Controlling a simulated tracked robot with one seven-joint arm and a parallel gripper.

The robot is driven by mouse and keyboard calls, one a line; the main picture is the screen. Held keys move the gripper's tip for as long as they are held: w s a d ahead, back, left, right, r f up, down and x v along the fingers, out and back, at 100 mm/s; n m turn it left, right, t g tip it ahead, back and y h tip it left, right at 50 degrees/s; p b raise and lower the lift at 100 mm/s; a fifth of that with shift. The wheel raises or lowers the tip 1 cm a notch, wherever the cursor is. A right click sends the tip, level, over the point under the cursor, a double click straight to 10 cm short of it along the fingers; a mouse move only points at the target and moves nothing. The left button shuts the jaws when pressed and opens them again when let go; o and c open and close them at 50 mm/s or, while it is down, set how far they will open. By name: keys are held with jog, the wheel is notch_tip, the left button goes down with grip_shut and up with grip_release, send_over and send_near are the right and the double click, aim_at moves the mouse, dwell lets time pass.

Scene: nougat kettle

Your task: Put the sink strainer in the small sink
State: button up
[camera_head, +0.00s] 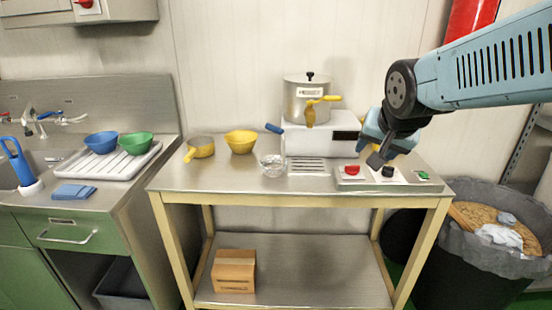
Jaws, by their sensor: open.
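A small silvery, glassy-looking round cup (271,165) stands on the steel worktable, left of a slotted grate. It may be the sink strainer, but it is too small to tell. The sink (8,178) is at the far left edge, set in the steel counter and only partly in view. My gripper (379,163) is over the right part of the worktable, pointing down just above the control box with the red and green buttons. It is open and seems empty, well to the right of the cup.
The control box (350,178), white appliance (320,139) and lidded pot (295,99) crowd the worktable's right half. A yellow pan (200,147) and yellow bowl (241,141) stand left. A drainboard (112,166) with two bowls lies beside the sink.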

jog(key=w+a+f+m+t+y, duration=0.1)
jog(key=w+a+f+m+t, duration=0.2)
jog(key=w, duration=0.4)
jog(key=w+a+f+m+y, duration=0.1)
jog(key=w+a+m, duration=0.3)
jog(key=w, duration=0.3)
jog(key=m+t+y, duration=0.3)
jog(key=m+y, duration=0.2)
jog(key=m, duration=0.3)
send_near(278, 131)
jog(key=x, duration=1.2)
jog(key=shift+w+f, duration=0.15)
jog(key=shift+w, duration=0.25)
jog(key=shift+a, duration=0.1)
grip_shut()
